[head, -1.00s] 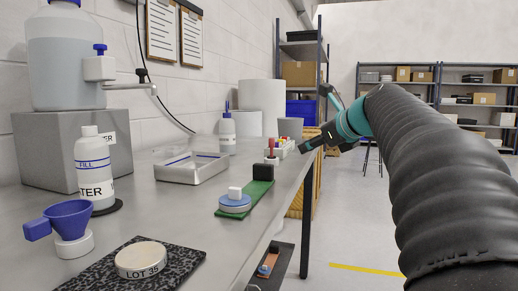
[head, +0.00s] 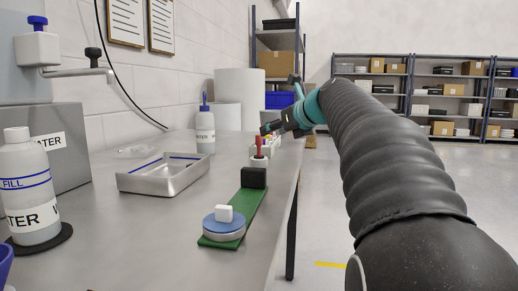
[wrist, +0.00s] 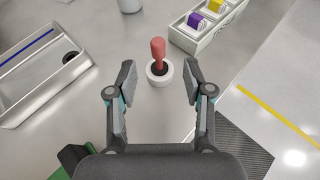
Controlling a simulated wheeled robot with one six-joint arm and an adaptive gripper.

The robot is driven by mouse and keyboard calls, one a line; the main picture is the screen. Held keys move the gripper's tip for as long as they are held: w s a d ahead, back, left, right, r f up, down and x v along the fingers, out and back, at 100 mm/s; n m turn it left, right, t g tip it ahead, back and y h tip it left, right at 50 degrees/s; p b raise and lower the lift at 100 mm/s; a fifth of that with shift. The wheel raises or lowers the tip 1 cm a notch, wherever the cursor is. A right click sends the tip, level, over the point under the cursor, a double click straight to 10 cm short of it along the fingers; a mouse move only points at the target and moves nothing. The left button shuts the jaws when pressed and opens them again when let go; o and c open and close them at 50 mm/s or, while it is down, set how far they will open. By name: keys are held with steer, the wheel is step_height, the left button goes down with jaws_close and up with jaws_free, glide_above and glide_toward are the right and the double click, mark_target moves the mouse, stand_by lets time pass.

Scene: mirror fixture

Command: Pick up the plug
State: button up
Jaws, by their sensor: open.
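A red-handled piece (wrist: 158,48), which looks like the plug, stands upright in a round white holder (wrist: 159,77) with a dark centre. In the head view the red piece (head: 259,144) stands on the bench behind a black block. My gripper (wrist: 160,72) is open and empty, its two fingers on either side of the holder in the picture and apart from it.
A white box (wrist: 207,28) with purple and yellow items sits beyond, to the right. A metal tray (head: 165,178) lies left. A green board (head: 240,212) carries a black block (head: 253,177) and a blue-white disc (head: 224,224). A water bottle (head: 205,132) stands behind. Open floor lies right.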

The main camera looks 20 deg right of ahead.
mark_target(259, 138)
steer(key=shift+f+x, duration=0.2)
steer(key=shift+x, duration=4.2)
steer(key=shift+s+a, duration=0.1)
steer(key=shift+s, duration=0.05)
jaws_close()
